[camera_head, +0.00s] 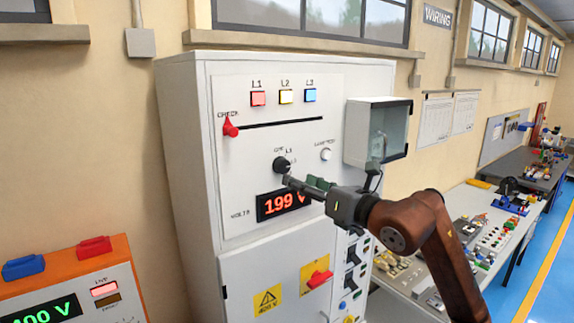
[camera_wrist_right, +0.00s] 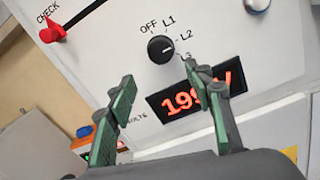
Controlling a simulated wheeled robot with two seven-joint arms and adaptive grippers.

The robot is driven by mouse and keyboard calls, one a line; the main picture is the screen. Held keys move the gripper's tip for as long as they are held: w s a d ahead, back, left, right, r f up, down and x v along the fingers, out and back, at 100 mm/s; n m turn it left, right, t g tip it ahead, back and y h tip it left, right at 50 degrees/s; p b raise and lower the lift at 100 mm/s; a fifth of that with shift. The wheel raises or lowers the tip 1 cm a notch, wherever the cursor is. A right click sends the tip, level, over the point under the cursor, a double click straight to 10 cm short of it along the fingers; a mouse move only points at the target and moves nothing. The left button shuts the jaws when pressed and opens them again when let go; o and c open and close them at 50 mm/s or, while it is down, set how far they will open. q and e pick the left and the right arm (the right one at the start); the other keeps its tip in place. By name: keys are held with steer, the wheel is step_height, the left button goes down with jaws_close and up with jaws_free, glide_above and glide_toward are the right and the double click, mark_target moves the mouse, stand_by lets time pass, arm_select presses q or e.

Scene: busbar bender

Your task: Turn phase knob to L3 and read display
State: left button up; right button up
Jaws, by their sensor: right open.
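The black phase knob (camera_head: 282,165) is on the white cabinet's front panel. It also shows in the right wrist view (camera_wrist_right: 160,49), with OFF, L1, L2 and L3 marked around it. I cannot tell surely which mark it points at. The display (camera_head: 284,203) below it reads 199 V in red; in the wrist view the display (camera_wrist_right: 180,101) is partly hidden by a finger. My right gripper (camera_head: 303,183) is open in front of the panel, just below and right of the knob. Its green-padded fingers (camera_wrist_right: 159,72) are spread, with nothing between them. My left gripper is out of view.
A red CHECK lever (camera_head: 231,128) sits at a slot's left end. A glass-fronted box (camera_head: 378,131) juts out at right. An orange tester (camera_head: 80,285) stands at lower left, and a cluttered bench (camera_head: 470,230) at right.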

mark_target(285, 167)
steer(key=w+a+p, duration=0.1)
steer(key=w+a+r+p, duration=0.1)
steer(key=w, duration=0.1)
steer(key=w+a+p, duration=0.1)
steer(key=w, duration=0.1)
steer(key=shift+w+a+r, duration=0.2)
steer(key=shift+a+r, duration=0.05)
steer(key=shift+w+a+f, duration=0.1)
steer(key=shift+w+a, duration=0.2)
steer(key=shift+w, duration=0.15)
steer(key=shift+c, duration=0.6)
steer(key=c, duration=1)
steer(key=shift+c, duration=0.2)
